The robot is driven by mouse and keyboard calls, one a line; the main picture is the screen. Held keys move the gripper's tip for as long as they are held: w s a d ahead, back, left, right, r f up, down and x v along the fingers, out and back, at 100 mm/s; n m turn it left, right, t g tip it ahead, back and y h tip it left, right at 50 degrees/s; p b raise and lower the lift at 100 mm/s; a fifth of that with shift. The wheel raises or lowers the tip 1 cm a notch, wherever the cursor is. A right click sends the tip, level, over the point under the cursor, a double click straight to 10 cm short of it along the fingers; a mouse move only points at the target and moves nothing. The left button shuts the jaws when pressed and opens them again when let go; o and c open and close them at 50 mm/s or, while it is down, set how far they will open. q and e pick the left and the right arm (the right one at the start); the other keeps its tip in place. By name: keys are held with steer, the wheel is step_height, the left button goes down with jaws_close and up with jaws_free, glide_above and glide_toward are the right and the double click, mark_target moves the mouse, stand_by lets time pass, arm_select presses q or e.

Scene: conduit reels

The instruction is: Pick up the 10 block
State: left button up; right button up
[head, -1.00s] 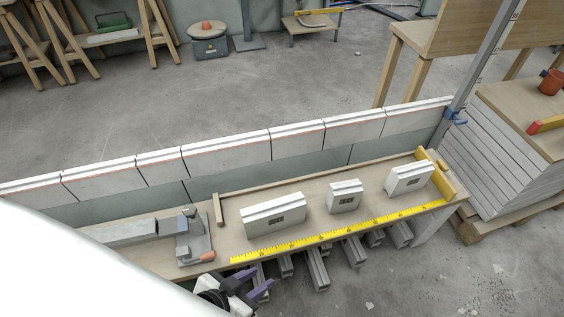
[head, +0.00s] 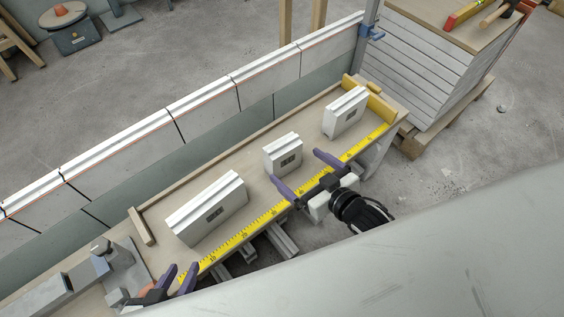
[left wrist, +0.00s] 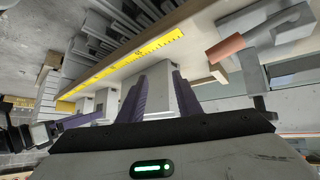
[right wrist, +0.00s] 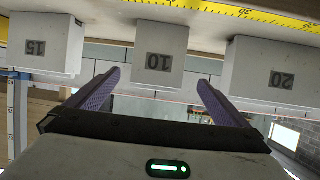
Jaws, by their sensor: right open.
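The 10 block (head: 282,158) is the small pale block standing upright in the middle of the bench; its label reads 10 in the right wrist view (right wrist: 160,60). My right gripper (head: 306,175) is open and empty at the front edge of the bench, its two purple fingers apart in front of the 10 block and not touching it. In the right wrist view the block lies beyond and between the fingers. My left gripper (head: 177,278) is open and empty near the bench's left front, by the grey clamp-like tool.
The longer 20 block (head: 210,212) stands left of the 10 block and the 15 block (head: 346,114) right of it, with gaps between. A yellow ruler (head: 245,233) runs along the front edge. A low wall (head: 203,107) of panels stands behind the bench (head: 235,159).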

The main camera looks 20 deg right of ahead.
mark_target(288, 156)
steer(key=b+x, duration=0.2)
steer(key=x, duration=0.7)
steer(key=shift+w+d, duration=0.15)
steer(key=c, duration=1.6)
steer(key=shift+r, duration=0.25)
